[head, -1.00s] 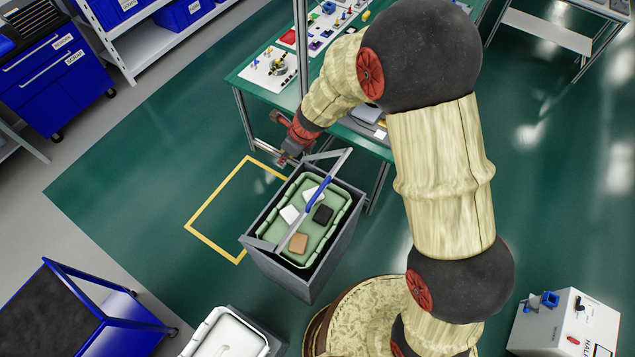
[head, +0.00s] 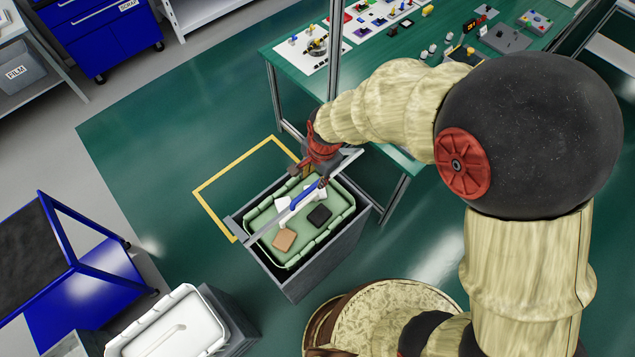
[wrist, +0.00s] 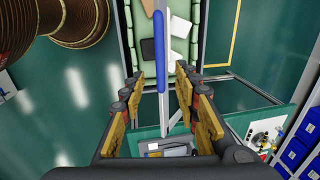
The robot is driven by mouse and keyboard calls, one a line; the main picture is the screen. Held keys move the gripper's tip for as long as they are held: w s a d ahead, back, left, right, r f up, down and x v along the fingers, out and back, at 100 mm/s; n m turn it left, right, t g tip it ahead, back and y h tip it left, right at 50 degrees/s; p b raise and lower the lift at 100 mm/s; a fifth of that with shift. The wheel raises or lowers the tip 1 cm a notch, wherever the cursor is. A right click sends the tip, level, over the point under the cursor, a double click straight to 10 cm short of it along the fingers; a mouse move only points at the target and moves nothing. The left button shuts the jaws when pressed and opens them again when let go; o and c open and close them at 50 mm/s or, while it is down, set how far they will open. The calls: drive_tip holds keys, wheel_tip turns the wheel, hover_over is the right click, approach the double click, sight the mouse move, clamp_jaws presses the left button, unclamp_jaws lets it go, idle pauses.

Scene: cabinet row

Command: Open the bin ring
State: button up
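The bin ring (head: 262,230) is a grey flat-bar frame with a blue grip (head: 305,194). Its bar crosses above the grey bin (head: 312,268), which holds a green liner tub (head: 345,208). My gripper (head: 310,177) is over the bin's far side, close to the blue grip. In the wrist view the gripper (wrist: 158,82) is open, with fingers apart on either side of the grey bar. The blue grip (wrist: 160,65) runs lengthwise between and just beyond the fingertips. I cannot tell whether the fingers touch the bar or how deep it sits between them.
Black, brown and white blocks (head: 284,240) lie in the liner. A green workbench (head: 385,60) with small parts stands behind the bin. Floor inside the yellow outline (head: 225,185) is clear.

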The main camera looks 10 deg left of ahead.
sight(312, 187)
drive_tip(key=f, duration=0.5)
drive_tip(key=a+f, duration=0.1)
drive_tip(key=f, duration=0.1)
drive_tip(key=shift+w+f, duration=0.3)
drive_tip(key=shift+w, duration=0.1)
drive_tip(key=c, duration=0.4)
drive_tip(key=c, duration=0.3)
clamp_jaws()
